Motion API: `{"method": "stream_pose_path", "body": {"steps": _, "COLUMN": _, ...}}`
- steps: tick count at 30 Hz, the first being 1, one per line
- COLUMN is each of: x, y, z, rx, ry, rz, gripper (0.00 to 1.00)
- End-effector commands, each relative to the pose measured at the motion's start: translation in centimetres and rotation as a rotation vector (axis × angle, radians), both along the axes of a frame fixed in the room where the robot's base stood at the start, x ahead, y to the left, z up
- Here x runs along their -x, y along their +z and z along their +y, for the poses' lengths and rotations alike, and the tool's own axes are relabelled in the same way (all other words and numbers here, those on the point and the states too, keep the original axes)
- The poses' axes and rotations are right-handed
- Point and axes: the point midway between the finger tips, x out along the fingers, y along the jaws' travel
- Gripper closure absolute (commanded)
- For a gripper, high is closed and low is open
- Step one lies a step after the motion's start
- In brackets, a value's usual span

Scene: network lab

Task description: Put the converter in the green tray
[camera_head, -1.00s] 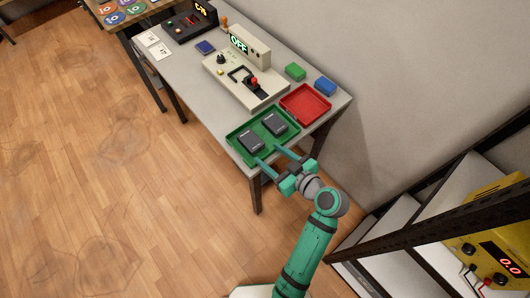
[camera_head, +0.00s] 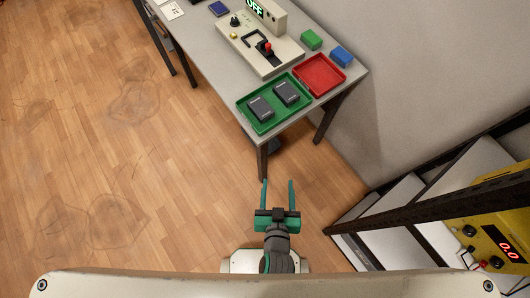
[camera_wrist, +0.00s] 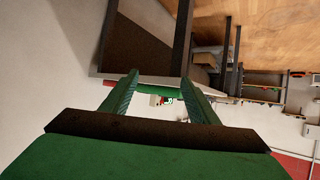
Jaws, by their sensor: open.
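The green tray (camera_head: 252,122) lies near the front corner of the grey table in the head view. Two dark grey box-like units lie in it, a left one (camera_head: 261,107) and a right one (camera_head: 287,92); I take them for converters. My gripper (camera_head: 278,183) is open and empty, off the table's near end and apart from the tray. In the wrist view my two fingers (camera_wrist: 158,88) stand apart with nothing between them.
A red tray (camera_head: 319,75) lies beside the green one. A dark-framed shelf with a yellow instrument (camera_head: 497,246) stands at right. Floor at left is clear.

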Motion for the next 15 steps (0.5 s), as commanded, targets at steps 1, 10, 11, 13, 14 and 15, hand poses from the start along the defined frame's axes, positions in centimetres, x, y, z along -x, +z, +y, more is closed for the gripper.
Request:
{"method": "stream_pose_path", "body": {"steps": 1, "x": 1.7, "y": 0.8, "z": 0.5, "rx": 0.007, "ry": -0.004, "rz": -0.016, "gripper": 0.46}}
{"method": "stream_pose_path", "body": {"steps": 10, "x": 7.8, "y": 7.6, "z": 3.0, "rx": 0.017, "ry": 0.019, "rz": -0.173, "gripper": 0.46}}
{"method": "stream_pose_path", "body": {"steps": 11, "x": 8.1, "y": 8.1, "z": 3.2, "rx": 0.015, "ry": 0.025, "rz": -0.185, "gripper": 0.46}}
{"method": "stream_pose_path", "body": {"steps": 13, "x": 8.7, "y": 9.1, "z": 3.6, "rx": 0.01, "ry": 0.035, "rz": -0.208, "gripper": 0.46}}
{"method": "stream_pose_path", "body": {"steps": 14, "x": 8.9, "y": 9.4, "z": 3.7, "rx": 0.009, "ry": 0.039, "rz": -0.214, "gripper": 0.46}}
{"method": "stream_pose_path", "body": {"steps": 15, "x": 9.0, "y": 9.7, "z": 3.9, "rx": 0.008, "ry": 0.043, "rz": -0.221, "gripper": 0.46}}
